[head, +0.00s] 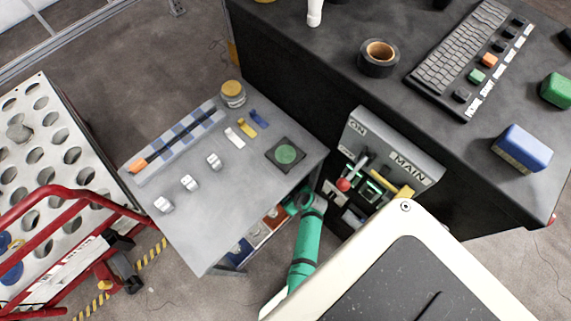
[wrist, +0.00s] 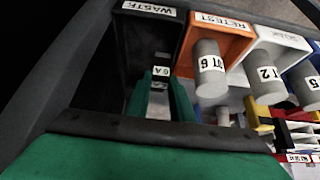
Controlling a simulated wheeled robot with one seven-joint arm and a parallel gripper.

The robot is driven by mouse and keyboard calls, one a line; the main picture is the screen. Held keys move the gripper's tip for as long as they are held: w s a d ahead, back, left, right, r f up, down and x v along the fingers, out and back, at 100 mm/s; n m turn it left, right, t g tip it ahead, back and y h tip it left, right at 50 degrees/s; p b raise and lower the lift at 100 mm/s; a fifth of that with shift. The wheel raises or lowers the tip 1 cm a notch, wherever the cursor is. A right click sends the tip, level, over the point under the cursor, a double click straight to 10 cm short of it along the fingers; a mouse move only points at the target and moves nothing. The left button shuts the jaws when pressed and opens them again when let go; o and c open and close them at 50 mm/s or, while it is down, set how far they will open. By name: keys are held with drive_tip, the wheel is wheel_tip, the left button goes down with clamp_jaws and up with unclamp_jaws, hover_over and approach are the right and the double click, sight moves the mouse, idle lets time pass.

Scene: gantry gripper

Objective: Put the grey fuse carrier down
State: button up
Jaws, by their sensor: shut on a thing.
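My gripper (wrist: 161,88) shows in the wrist view as two green fingers. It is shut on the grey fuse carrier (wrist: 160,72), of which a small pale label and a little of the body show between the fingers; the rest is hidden. The held carrier appears at the black bin labelled WASTE (wrist: 150,25), in front of or over its opening; I cannot tell how deep it is. In the head view my gripper and the carrier are hidden beneath the grey table's edge.
Beside the black bin are an orange RETEST bin (wrist: 220,38), a white bin (wrist: 285,45) and a blue bin (wrist: 300,75), with grey labelled cylinders (wrist: 209,68) at them. The grey table (head: 215,220) stands above. A panel marked MAIN (head: 405,165) is close on the right.

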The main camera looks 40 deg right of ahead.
drive_tip(key=shift+w+f, duration=0.3)
drive_tip(key=shift+f, duration=1.7)
drive_tip(key=shift+w, duration=0.1)
drive_tip(key=o, duration=1)
drive_tip(key=v, duration=1.2)
